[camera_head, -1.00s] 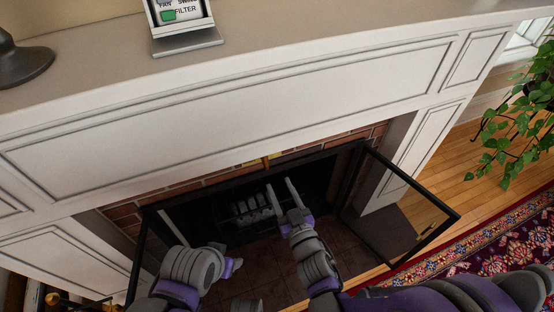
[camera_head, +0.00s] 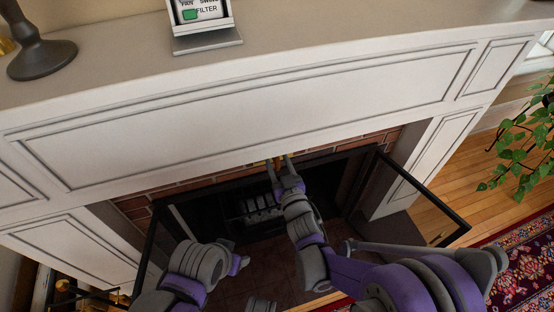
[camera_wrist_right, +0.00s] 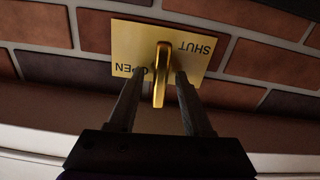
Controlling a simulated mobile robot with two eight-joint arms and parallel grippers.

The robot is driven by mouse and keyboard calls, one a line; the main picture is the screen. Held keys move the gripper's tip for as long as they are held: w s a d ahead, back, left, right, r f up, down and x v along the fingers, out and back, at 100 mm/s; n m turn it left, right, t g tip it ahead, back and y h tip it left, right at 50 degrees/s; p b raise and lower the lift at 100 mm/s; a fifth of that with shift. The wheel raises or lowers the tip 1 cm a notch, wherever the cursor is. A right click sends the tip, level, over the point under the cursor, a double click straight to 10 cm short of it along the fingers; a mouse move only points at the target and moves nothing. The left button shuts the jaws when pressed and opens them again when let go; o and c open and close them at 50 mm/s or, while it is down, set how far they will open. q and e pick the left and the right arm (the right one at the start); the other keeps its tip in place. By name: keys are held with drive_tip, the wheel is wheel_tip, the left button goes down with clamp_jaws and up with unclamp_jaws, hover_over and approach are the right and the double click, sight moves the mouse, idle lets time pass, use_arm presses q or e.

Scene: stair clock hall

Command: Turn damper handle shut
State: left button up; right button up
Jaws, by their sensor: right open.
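The brass damper handle (camera_wrist_right: 161,75) sits on a yellow plate (camera_wrist_right: 122,48) on the brick in the right wrist view. The plate reads OPEN and SHUT upside down, and the handle lies between the words. My right gripper (camera_wrist_right: 158,78) is open, with one finger on each side of the handle; I cannot tell if either touches it. In the head view my right gripper (camera_head: 278,164) is up at the brick strip under the mantel, mostly hiding the plate and handle. My left gripper (camera_head: 238,263) is low before the firebox, its fingers unclear.
Black-framed glass doors stand open on both sides of the firebox, the right one (camera_head: 425,195) near my right arm. The white mantel (camera_head: 250,110) overhangs the brick. A dark stand (camera_head: 42,55) and a small sign (camera_head: 205,25) stand on top. A plant (camera_head: 525,140) hangs at right.

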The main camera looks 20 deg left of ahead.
clamp_jaws()
idle(0.5)
drive_tip(key=n, duration=0.1)
drive_tip(key=n+p, duration=0.1)
drive_tip(key=n, duration=0.2)
drive_tip(key=shift+s+a+n, duration=0.25)
drive_tip(key=shift+a+n, duration=0.05)
drive_tip(key=shift+n, duration=0.1)
drive_tip(key=shift+s+a+f+n+p, duration=0.1)
drive_tip(key=shift+f+n+p, duration=0.4)
drive_tip(key=shift+n, duration=1.5)
drive_tip(key=shift+s+a+f+n+p, duration=0.15)
drive_tip(key=shift+n+p, duration=0.7)
drive_tip(key=shift+n, duration=1.15)
drive_tip(key=shift+a+f+n+p, duration=0.2)
drive_tip(key=shift+n+p, duration=0.45)
drive_tip(key=shift+n, duration=1.35)
drive_tip(key=shift+d+f, duration=0.1)
